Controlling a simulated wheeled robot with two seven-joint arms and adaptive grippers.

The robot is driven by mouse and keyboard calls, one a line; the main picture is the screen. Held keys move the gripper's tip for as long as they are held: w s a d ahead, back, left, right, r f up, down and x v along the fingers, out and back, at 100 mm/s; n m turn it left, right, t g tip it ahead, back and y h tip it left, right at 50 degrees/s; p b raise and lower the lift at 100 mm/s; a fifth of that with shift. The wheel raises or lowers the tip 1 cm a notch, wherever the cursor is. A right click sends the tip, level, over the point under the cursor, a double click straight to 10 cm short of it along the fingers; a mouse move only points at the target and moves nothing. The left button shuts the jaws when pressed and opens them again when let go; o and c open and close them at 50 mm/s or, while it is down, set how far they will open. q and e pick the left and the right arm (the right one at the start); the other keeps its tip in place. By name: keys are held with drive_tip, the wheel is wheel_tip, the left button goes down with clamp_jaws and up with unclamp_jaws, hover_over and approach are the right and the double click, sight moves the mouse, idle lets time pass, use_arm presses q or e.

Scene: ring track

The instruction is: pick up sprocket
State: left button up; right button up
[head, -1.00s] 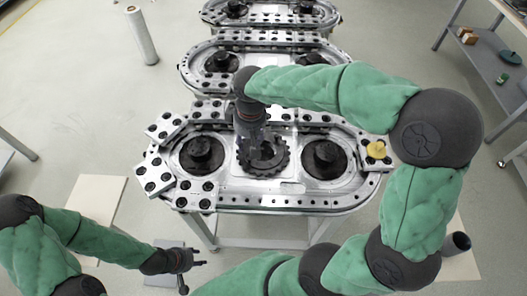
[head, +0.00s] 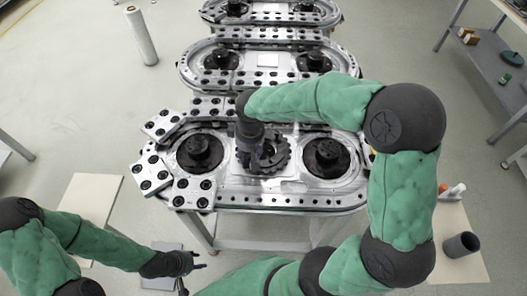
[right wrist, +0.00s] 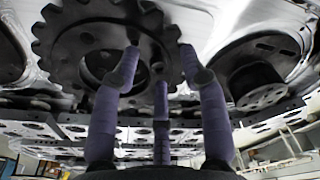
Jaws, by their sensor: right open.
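The sprocket (head: 281,153) is a dark toothed ring lying flat in the middle of the nearest track, between two round black hubs. My right gripper (head: 258,158) points down over it and partly hides it. In the right wrist view the sprocket (right wrist: 62,45) fills the top left, with teeth and a central hole. The spread fingers of my right gripper (right wrist: 160,60) are open, with tips in front of the sprocket's face. I cannot tell whether they touch it. My left gripper (head: 198,264) is open and empty, low and left of the track, away from the sprocket.
The left hub (head: 200,153) and right hub (head: 326,158) flank the sprocket closely. Loose perforated plates (head: 152,174) lie at the track's left end. More tracks stand behind. A dark cup (head: 461,244) stands at lower right, and a grey shelf (head: 480,62) at upper right.

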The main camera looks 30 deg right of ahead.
drive_tip(key=shift+f, duration=0.45)
clamp_jaws()
drive_tip(key=shift+w+r, duration=0.15)
drive_tip(key=shift+r, duration=0.15)
